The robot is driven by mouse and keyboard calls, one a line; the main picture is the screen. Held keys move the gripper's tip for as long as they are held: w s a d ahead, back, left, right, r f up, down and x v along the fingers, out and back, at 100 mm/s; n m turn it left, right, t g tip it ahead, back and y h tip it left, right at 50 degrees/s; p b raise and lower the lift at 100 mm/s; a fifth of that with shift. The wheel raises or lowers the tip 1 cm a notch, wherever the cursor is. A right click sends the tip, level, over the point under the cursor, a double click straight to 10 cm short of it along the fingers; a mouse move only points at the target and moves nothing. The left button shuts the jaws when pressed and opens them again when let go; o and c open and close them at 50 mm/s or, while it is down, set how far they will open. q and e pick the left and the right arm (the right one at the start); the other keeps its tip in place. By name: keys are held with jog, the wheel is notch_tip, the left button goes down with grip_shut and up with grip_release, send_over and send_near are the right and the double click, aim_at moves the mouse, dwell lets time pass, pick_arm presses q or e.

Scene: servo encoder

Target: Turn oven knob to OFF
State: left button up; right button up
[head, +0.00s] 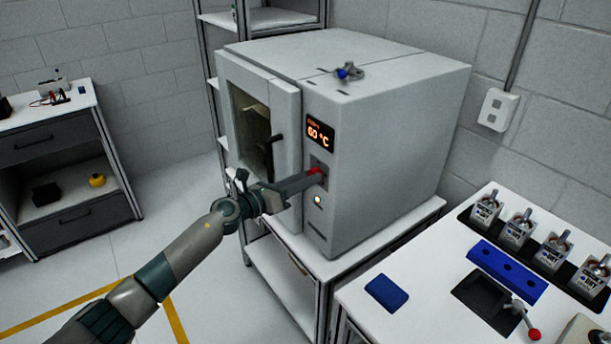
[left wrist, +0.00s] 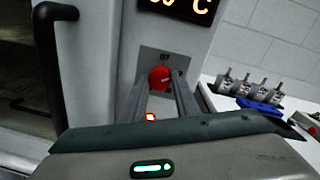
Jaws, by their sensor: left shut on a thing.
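The grey-white oven (head: 380,150) stands on a bench, with a lit display (head: 320,133) reading 60 °C. Its red knob (head: 316,171) is on the front panel below the display. My left gripper (head: 312,174) reaches in from the left and is shut on the knob. In the left wrist view the red knob (left wrist: 160,76) sits between my two fingers (left wrist: 160,88), in front of a grey plate. The fingers partly hide the knob in the head view, and its pointer or marks cannot be made out. My right gripper is not in view.
The oven's black door handle (head: 273,143) is close to my left gripper. A lit indicator (head: 318,200) is below the knob. The right bench holds a blue pad (head: 386,292), a blue block (head: 508,270) and several grey units. A small blue-tipped item (head: 346,73) lies on the oven top.

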pick_arm(q)
jog(key=shift+w+a+r+n+g+p, duration=0.1)
jog(key=shift+n+g+p, duration=0.1)
jog(key=shift+n+p, duration=2.05)
jog(key=shift+n+g+p, duration=0.2)
jog(key=shift+n+p, duration=0.95)
jog(key=shift+n, duration=2.1)
jog(key=o, duration=1)
jog(key=shift+o, duration=0.2)
jog(key=shift+a, duration=0.1)
jog(key=f+b+v, duration=0.1)
jog(key=b+v, duration=0.3)
jog(key=v, duration=1.3)
jog(key=shift+r, duration=0.3)
